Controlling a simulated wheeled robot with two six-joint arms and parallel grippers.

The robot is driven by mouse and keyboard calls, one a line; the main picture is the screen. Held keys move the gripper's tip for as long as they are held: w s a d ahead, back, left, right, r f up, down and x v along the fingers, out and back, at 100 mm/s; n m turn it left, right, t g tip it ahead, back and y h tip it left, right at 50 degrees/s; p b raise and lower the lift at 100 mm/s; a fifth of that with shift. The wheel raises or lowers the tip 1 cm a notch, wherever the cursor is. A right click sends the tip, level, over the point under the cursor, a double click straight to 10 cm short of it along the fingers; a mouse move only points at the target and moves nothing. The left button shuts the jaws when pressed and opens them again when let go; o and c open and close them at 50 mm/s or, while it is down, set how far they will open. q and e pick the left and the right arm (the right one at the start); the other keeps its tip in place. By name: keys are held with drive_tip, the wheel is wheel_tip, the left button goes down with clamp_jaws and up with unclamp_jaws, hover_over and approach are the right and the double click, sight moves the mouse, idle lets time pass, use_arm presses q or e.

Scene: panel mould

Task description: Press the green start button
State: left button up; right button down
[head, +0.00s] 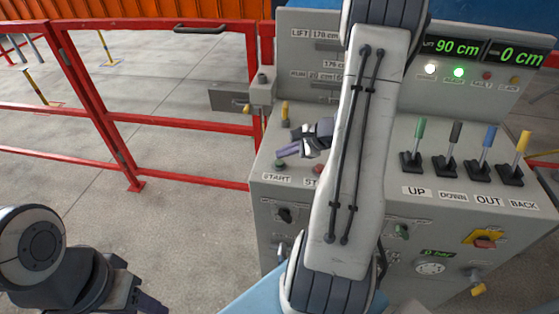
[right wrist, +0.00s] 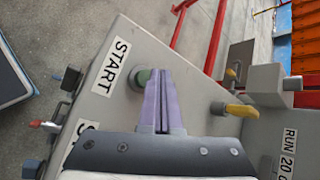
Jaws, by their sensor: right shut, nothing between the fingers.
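The green start button (head: 280,163) sits on the sloped top of the grey control console, behind its START label. It also shows in the right wrist view (right wrist: 143,77), partly covered by my fingers. My right gripper (head: 280,154) is shut and empty, with its purple fingertips close to the button. In the right wrist view the fingertips (right wrist: 161,72) overlap the button's edge; I cannot tell whether they touch it. My left gripper (head: 148,303) is partly visible at the bottom left, cut by the frame edge, and its jaws are not clear.
A red button (head: 318,169) is beside the START label, partly hidden by my right arm. A yellow lever (head: 285,112) stands behind the green button. Coloured levers (head: 454,145) line the console's right side.

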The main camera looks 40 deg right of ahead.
sight(283, 163)
drive_tip(key=shift+r, duration=0.1)
wheel_tip(283, 163, up, 5)
drive_tip(key=p, duration=0.3)
drive_tip(key=shift+p, duration=0.3)
idle(0.6)
